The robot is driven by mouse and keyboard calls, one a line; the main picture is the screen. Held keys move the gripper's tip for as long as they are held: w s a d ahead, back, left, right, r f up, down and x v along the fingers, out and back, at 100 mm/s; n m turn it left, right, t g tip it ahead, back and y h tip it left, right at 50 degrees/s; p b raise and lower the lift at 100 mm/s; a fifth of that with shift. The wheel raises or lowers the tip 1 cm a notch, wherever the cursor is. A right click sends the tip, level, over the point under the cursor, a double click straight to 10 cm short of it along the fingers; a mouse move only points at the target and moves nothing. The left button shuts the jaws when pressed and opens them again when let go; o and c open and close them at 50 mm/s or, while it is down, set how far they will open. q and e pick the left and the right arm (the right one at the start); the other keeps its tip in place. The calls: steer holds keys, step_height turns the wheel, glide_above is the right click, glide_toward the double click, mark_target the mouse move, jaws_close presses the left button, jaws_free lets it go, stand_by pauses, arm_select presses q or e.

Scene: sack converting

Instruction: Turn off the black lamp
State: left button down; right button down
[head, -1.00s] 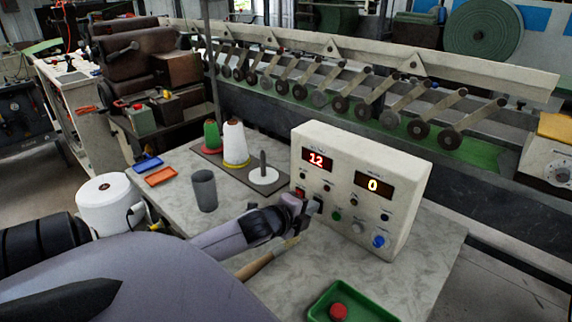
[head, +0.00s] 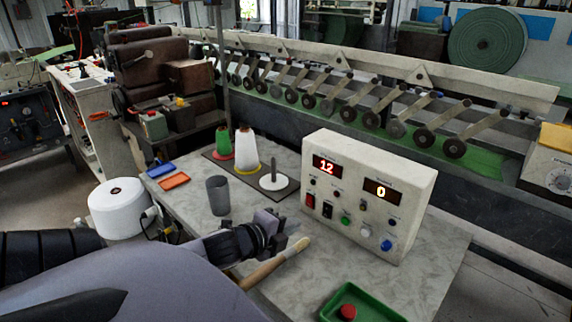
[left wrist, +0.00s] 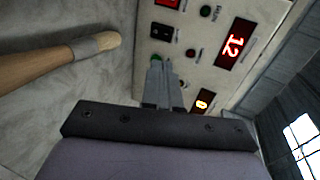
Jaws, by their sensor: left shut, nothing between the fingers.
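A beige control panel (head: 405,190) stands on the table, with a black rocker switch (head: 327,210) between a red switch (head: 310,201) and a green button (head: 345,219). In the left wrist view the black switch (left wrist: 165,32) lies beyond the fingertips. Small indicators above the switches look dark; I cannot tell which one is the black lamp. My left gripper (head: 291,226) is shut and empty, left of the panel's front and apart from it. In the left wrist view its tips (left wrist: 158,64) overlap the green button. My right gripper is not in view.
A wooden-handled brush (head: 266,270) lies below the gripper. A grey cup (head: 218,195), a thread cone (head: 246,150) and a spindle (head: 273,175) stand behind. A green tray (head: 380,313) with a red knob-like piece (head: 348,312) is at the front. The displays show red 12 and yellow 0.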

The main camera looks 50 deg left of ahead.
arm_select(q)
steer(key=shift+s+d+r, duration=0.1)
steer(key=shift+s+r, duration=0.2)
steer(key=shift+s, duration=0.35)
steer(key=shift+s+a+f+b, duration=0.15)
steer(key=shift+a+f+b, duration=0.1)
steer(key=shift+f+b, duration=0.75)
steer(key=shift+r+g+b, duration=0.2)
steer(key=shift+g+b, duration=0.1)
steer(key=shift+b, duration=0.25)
steer(key=shift+s, duration=0.1)
steer(key=shift+r, duration=0.1)
steer(key=shift+a, duration=0.1)
